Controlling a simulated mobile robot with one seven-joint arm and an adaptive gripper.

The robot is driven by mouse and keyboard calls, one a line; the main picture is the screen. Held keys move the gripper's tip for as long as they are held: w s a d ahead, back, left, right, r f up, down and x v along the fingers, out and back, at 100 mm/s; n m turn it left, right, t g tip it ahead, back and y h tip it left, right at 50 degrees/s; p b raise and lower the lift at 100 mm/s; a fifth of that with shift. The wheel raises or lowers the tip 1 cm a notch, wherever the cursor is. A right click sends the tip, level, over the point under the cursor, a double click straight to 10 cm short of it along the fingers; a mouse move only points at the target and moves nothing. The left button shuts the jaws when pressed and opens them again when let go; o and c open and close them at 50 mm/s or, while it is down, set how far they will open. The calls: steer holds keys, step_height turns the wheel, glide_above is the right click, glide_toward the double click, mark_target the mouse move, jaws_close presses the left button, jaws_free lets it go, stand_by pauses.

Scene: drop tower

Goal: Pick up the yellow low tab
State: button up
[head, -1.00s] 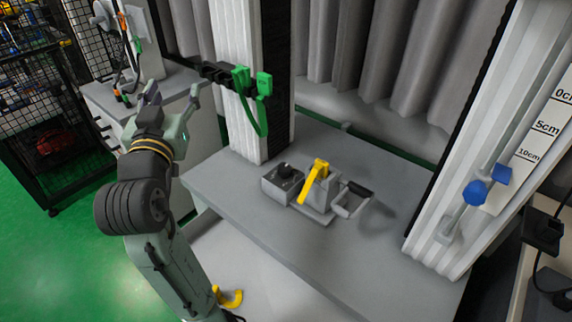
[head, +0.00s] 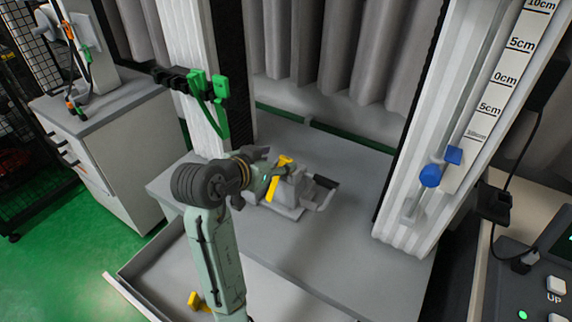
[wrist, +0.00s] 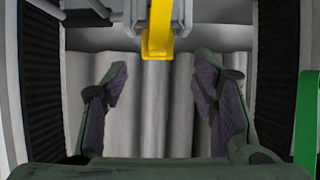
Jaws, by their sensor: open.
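A yellow tab (head: 272,188) stands on the grey metal fixture (head: 290,196) on the table. It also shows in the wrist view (wrist: 158,38), hanging down from the fixture's pale bracket at top centre. My gripper (head: 264,176) is at the left side of the fixture, close to this tab, and partly hides the fixture. In the wrist view my gripper (wrist: 160,88) is open, with nothing between its fingers. The tab's lower end lies above the fingertips in that picture, centred between them. A second yellow piece (head: 197,301) sits low in front, beside my arm.
A metal handle (head: 323,190) projects at the fixture's right. A white column with green clips (head: 206,88) stands behind left; a scale column with a blue knob (head: 430,175) stands right. The table's right half is clear. A green strap (wrist: 308,120) edges the wrist view.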

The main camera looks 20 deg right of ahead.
mark_target(285, 159)
steer(key=shift+p+x, duration=0.4)
steer(key=shift+x, duration=1.6)
steer(key=shift+s+d, duration=0.1)
steer(key=shift+s, duration=0.05)
steer(key=shift+c, duration=0.4)
steer(key=c, duration=1)
